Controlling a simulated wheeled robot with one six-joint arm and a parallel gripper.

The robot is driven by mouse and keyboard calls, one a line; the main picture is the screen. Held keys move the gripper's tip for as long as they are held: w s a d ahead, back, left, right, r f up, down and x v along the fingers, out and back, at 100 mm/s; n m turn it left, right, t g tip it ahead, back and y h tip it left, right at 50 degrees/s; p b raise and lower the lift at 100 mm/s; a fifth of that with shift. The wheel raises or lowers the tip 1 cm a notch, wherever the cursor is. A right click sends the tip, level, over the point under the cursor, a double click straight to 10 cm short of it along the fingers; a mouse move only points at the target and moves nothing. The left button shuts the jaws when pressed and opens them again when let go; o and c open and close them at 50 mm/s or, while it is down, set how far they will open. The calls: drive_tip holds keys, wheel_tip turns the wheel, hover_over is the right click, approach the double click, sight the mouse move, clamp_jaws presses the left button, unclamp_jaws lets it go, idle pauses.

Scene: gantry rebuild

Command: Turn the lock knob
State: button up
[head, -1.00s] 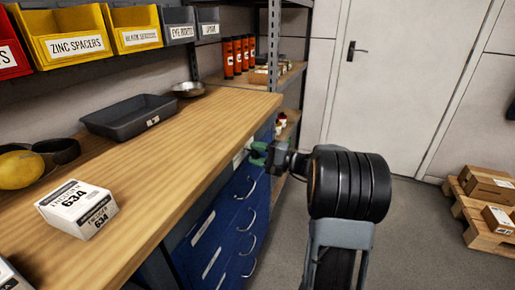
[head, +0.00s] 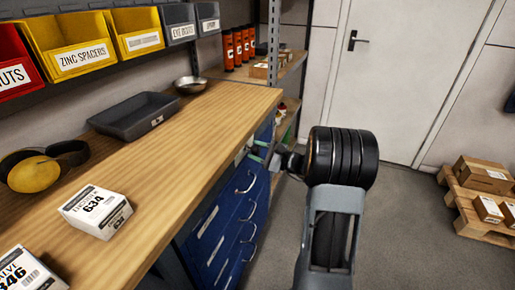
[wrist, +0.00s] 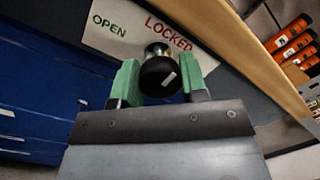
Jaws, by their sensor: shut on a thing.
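The lock knob (wrist: 160,77) is black with a small white mark on its face. It sits between the two green fingers of my gripper (wrist: 159,84) in the wrist view. The gripper is shut on the knob. A white plate (wrist: 130,30) behind it reads OPEN in green at the left and LOCKED in red at the right. The mark lies near the knob's middle, and I cannot tell which word it points to. In the head view my gripper (head: 263,152) is at the front of the blue drawer cabinet (head: 222,230), just under the bench edge; the knob is hidden there.
The wooden bench (head: 190,135) overhangs the drawers. On it are a white box (head: 97,211), a grey tray (head: 135,116) and a metal bowl (head: 189,85). Orange canisters (head: 238,48) stand on shelving behind. Floor (head: 410,225) is clear at the right, before a pallet (head: 470,205).

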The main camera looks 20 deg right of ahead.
drive_tip(key=shift+r, duration=0.1)
idle(0.4)
drive_tip(key=o, duration=0.9)
drive_tip(key=v, duration=1.3)
drive_tip(key=shift+s+d+p, duration=0.25)
drive_tip(key=shift+s+p, duration=0.05)
drive_tip(key=shift+p, duration=0.1)
